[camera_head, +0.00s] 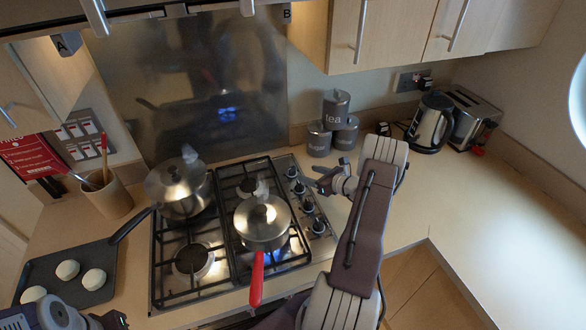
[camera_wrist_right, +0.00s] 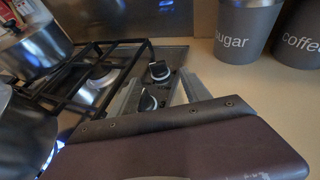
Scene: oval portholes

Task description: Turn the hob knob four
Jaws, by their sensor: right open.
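The hob (camera_head: 165,275) has a row of black knobs along its right side; I cannot read which is four. The rearmost knob (camera_head: 292,172) and the second knob from the back (camera_head: 300,188) also show in the right wrist view, the rearmost knob (camera_wrist_right: 159,71) beyond the second knob (camera_wrist_right: 147,101). My right gripper (camera_head: 316,181) is open just right of the second knob. In the right wrist view its pale fingers (camera_wrist_right: 150,98) lie either side of that knob; contact cannot be told. My left gripper (camera_head: 112,320) is partly in view at bottom left, its jaws unclear.
A steel saucepan (camera_head: 262,222) with a red handle and a larger lidded pan (camera_head: 178,188) stand on the hob. A blue flame (camera_wrist_right: 56,147) shows at lower left. Grey canisters (camera_head: 318,140), a kettle (camera_head: 431,122) and a toaster (camera_head: 474,120) stand behind. The right counter is clear.

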